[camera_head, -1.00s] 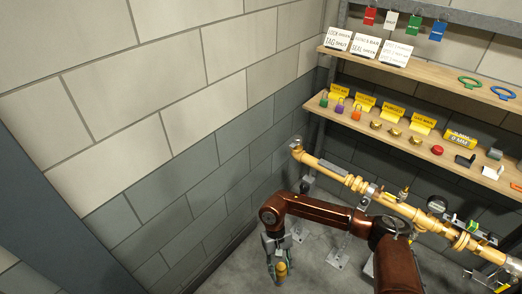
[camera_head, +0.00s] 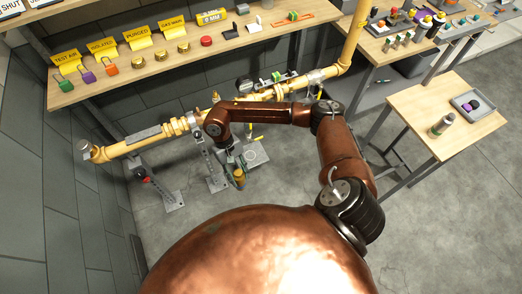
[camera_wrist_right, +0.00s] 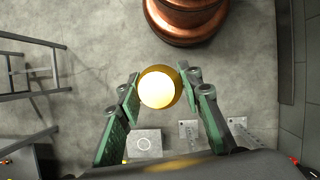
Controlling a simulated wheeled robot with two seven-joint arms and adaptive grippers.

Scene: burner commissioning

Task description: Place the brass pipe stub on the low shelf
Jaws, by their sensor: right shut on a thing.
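The brass pipe stub (camera_head: 239,181) hangs upright in my right gripper (camera_head: 238,168), above the grey floor and in front of the yellow pipe run. In the right wrist view, the stub's round bright end (camera_wrist_right: 159,88) sits between the two green-padded fingers of the right gripper (camera_wrist_right: 159,78), which is shut on it. A wooden shelf (camera_head: 105,86) runs along the wall at upper left, above the pipe. A grey lower shelf (camera_head: 363,88) shows under the table at right. I cannot tell which is the low shelf. My left gripper is out of view.
The yellow pipe run (camera_head: 150,140) on metal stands lies between my right gripper and the wall. The wooden shelf bears tags, padlocks and brass fittings. At right, a small table (camera_head: 430,100) holds a grey tray (camera_head: 474,103) and a cylinder (camera_head: 442,124). Floor is clear at lower right.

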